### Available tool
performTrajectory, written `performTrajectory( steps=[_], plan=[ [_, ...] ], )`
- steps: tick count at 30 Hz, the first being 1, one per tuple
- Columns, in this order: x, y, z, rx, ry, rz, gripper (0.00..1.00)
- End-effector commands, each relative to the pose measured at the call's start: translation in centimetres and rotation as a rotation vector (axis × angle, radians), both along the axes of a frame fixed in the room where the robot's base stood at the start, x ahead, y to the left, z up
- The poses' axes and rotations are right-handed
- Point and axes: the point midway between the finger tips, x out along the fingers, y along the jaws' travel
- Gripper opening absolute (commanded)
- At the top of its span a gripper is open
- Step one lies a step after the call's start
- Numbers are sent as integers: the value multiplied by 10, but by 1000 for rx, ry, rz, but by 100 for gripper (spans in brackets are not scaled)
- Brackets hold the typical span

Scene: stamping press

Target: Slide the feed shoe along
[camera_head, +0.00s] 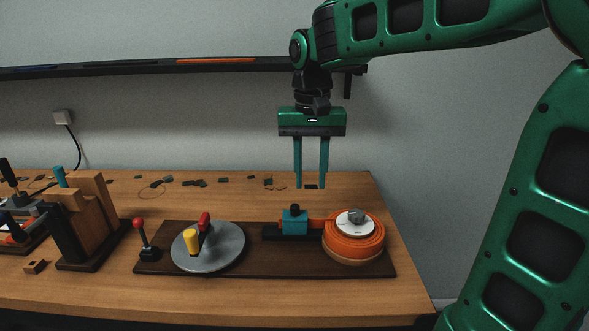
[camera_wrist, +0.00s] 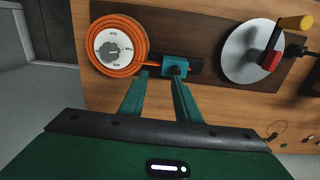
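The feed shoe looks to be the teal block (camera_head: 294,224) with a small black knob on top, on a short dark rail (camera_head: 280,234) on the brown base board. An orange strip joins its right side to an orange coil (camera_head: 353,240) with a white dial (camera_head: 356,223) on top. In the wrist view the teal block (camera_wrist: 174,63) shows just beyond my fingertips. My gripper (camera_head: 311,186) points straight down with its two teal fingers apart and nothing between them. It hangs above the block, apart from it.
On the same board, left of the shoe, are a grey disc (camera_head: 222,252) with a yellow post and red piece, and a red-knobbed lever (camera_head: 140,234). A wooden stand (camera_head: 88,220) is farther left. Small dark chips (camera_head: 200,182) lie along the table's back.

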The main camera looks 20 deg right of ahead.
Motion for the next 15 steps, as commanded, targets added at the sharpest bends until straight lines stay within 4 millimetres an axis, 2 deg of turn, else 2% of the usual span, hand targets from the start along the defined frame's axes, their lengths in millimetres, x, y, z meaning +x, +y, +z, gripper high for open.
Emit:
performTrajectory(
  steps=[3,6,11,15],
  plan=[
    [16,21,7,11,0,16,30],
    [20,27,8,14,3,19,30],
    [20,28,-3,15,4,17,30],
    [19,27,-19,15,4,17,30]
  ],
)
